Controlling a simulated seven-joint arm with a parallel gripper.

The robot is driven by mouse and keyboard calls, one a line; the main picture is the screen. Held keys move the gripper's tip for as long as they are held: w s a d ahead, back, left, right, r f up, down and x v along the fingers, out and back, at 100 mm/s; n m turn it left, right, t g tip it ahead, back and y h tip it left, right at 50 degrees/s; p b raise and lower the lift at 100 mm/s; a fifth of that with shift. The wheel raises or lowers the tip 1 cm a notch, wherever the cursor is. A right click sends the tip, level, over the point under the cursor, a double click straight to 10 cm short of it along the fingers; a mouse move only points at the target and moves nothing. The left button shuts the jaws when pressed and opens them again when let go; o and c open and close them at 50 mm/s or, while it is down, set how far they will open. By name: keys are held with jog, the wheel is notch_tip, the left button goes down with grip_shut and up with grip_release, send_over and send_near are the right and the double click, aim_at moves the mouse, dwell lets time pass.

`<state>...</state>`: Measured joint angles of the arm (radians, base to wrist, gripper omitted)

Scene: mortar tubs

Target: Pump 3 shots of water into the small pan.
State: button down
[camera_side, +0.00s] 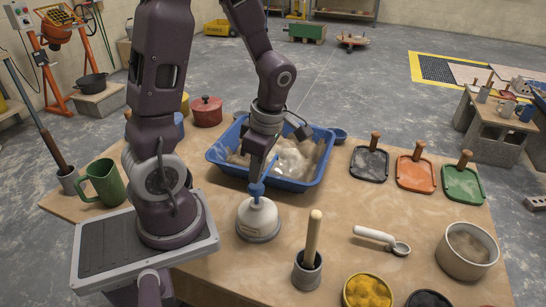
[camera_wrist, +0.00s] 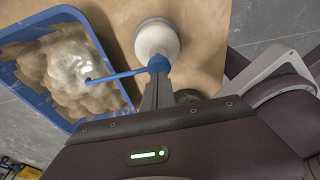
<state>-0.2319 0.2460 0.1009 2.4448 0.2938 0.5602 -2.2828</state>
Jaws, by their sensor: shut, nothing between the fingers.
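A squat white pump bottle (camera_side: 258,220) with a blue pump head (camera_side: 257,190) stands upright on the table in front of the blue tub (camera_side: 230,165). In the wrist view the bottle (camera_wrist: 157,38) has a long blue spout (camera_wrist: 120,73) reaching left over the tub (camera_wrist: 20,38), above a tan heap with a pale glossy patch. My gripper (camera_side: 257,181) is shut and empty, pointing down at the pump head; I cannot tell whether it presses on it. A round grey pan (camera_side: 467,252) stands at the right front; I cannot tell whether it is the small pan.
A mortar and pestle (camera_side: 308,268), a white scoop (camera_side: 382,240) and a yellow-filled bowl (camera_side: 368,291) are at the front. Black, orange (camera_side: 416,173) and green handled boards lie right. A green jug (camera_side: 103,183) and red pot (camera_side: 206,110) are left.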

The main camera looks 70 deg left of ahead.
aim_at(256, 186)
jog(key=shift+f, duration=0.15)
dwell(0.3)
jog(key=shift+f, duration=1.6)
jog(key=shift+r, duration=1.75)
jog(key=shift+f, duration=1.7)
jog(key=shift+r, duration=1.7)
